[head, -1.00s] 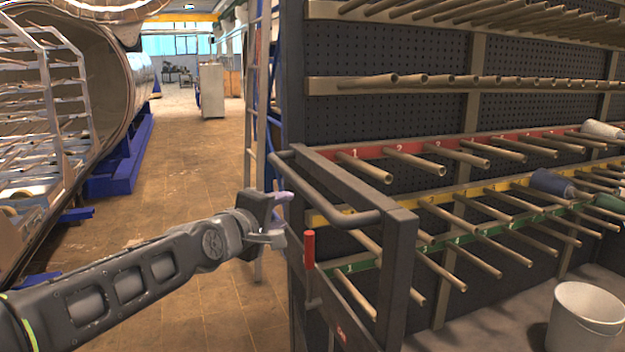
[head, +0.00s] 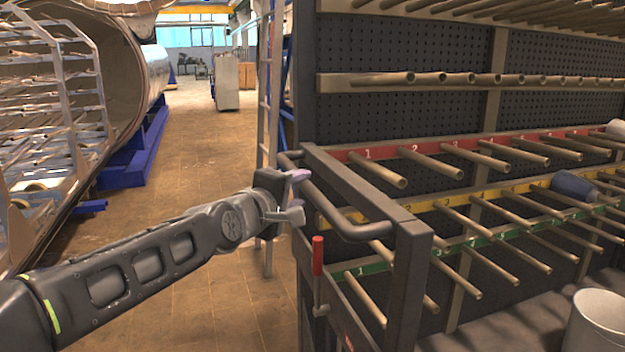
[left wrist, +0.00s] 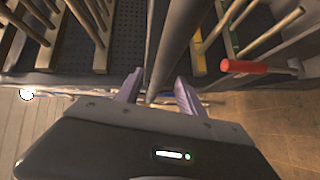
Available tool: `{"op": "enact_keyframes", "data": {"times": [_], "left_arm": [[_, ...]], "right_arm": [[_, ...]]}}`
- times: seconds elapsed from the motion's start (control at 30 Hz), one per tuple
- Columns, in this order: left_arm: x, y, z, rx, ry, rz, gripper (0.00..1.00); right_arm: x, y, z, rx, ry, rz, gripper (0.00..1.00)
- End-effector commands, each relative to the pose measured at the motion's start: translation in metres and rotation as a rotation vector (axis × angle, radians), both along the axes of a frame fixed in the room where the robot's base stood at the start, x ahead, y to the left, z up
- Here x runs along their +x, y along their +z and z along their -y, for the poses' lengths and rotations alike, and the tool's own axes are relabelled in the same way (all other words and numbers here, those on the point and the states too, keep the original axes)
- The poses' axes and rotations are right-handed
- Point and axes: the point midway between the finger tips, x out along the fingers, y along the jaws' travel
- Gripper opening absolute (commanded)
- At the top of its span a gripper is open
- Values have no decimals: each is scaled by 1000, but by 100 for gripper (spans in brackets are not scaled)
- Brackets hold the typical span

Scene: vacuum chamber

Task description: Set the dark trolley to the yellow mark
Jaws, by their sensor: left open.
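The dark trolley (head: 415,290) is a tall rack with a perforated dark back panel and rows of pegs, filling the right half of the head view. Its dark bar handle (head: 327,207) sticks out at the near end. My left gripper (head: 298,195) is open at this handle. In the left wrist view the bar (left wrist: 172,50) runs between the two pale purple fingertips (left wrist: 158,80), with the jaws apart around it. I cannot tell if either finger touches it. The yellow mark is not visible on the floor in view. My right gripper is not in view.
A red-gripped lever (head: 318,256) stands below the handle. Spools (head: 574,186) sit on the pegs, and a white bucket (head: 598,322) is at lower right. A ladder (head: 268,120) stands behind the trolley. The large chamber (head: 125,70) is at left, with clear brown floor (head: 200,150) between.

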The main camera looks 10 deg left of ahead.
Motion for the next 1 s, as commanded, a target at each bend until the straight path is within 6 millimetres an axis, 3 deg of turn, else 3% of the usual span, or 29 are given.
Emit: {"op": "enact_keyframes", "data": {"times": [0.03, 0.3, 0.5, 0.83, 1.0], "left_arm": [[5, 4, 2, 0, -1, -4, 45], [42, -1, 10, 0, -2, -5, 45], [61, -7, 14, 0, -1, -1, 45], [64, -9, 14, 0, 0, 0, 45], [64, -9, 14, 0, 0, 0, 31]], "right_arm": [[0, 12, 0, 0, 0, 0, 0], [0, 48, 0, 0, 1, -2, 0], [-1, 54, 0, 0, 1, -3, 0], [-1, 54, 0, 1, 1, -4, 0], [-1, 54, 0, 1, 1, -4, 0]]}}
